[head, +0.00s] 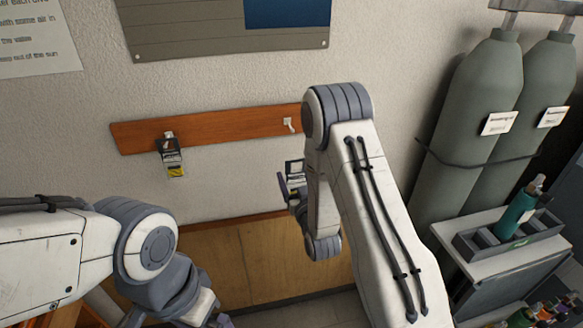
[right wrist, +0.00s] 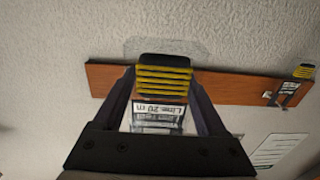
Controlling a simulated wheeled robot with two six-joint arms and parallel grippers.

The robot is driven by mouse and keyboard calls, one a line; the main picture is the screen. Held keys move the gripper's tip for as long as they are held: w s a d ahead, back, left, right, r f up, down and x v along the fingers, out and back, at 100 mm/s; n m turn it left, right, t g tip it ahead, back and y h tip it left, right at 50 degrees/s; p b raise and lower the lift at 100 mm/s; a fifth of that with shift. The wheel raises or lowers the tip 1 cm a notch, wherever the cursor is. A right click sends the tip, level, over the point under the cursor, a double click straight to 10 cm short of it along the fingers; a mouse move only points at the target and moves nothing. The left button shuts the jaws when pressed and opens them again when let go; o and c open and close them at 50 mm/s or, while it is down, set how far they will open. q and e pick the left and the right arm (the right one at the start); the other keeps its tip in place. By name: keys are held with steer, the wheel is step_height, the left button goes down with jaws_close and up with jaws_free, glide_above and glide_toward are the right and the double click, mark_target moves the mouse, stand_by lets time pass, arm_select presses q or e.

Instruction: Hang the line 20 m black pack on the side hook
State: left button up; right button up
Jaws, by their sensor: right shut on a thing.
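The held pack has a black body with yellow bands (right wrist: 164,78) and a white label reading "Line 20 m". My right gripper (right wrist: 160,100) is shut on it, with a finger at each side. In the head view my right gripper (head: 290,188) is just below the right end of the wooden hook rail, mostly hidden behind my arm. A pale hook (head: 290,125) on that end looks empty. Whether the pack touches the rail cannot be told. My left gripper (head: 212,318) is low at the bottom edge, its fingers not clear.
A similar black and yellow pack (head: 173,160) hangs from the rail's left hook (head: 168,138). The wooden rail (head: 230,129) is on the wall above a wooden panel. Grey cylinders (head: 478,95) and a bench with a green bottle (head: 518,212) stand at the right.

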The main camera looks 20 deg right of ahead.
steer(key=shift+h, duration=0.3)
steer(key=shift+w+d+r+p, duration=0.4)
steer(key=shift+w+r+p, duration=0.25)
steer(key=shift+w, duration=1.3)
steer(key=shift+w+d+r+p, duration=0.4)
steer(key=shift+w+r+p, duration=0.25)
steer(key=shift+w, duration=1.35)
steer(key=shift+w+d+r+p, duration=0.4)
steer(key=shift+w+r+p, duration=0.2)
steer(key=shift+w, duration=1.35)
steer(key=shift+w+f+b, duration=0.2)
steer(key=shift+b, duration=0.25)
arm_select(q)
steer(key=shift+s+r+b, duration=0.2)
steer(key=shift+r+b, duration=0.2)
steer(key=shift+r, duration=0.4)
steer(key=shift+s+r+b, duration=0.15)
steer(key=shift+r+b, duration=0.2)
steer(key=shift+r, duration=0.4)
arm_select(e)
steer(key=shift+w+d, duration=0.1)
steer(key=shift+w, duration=0.05)
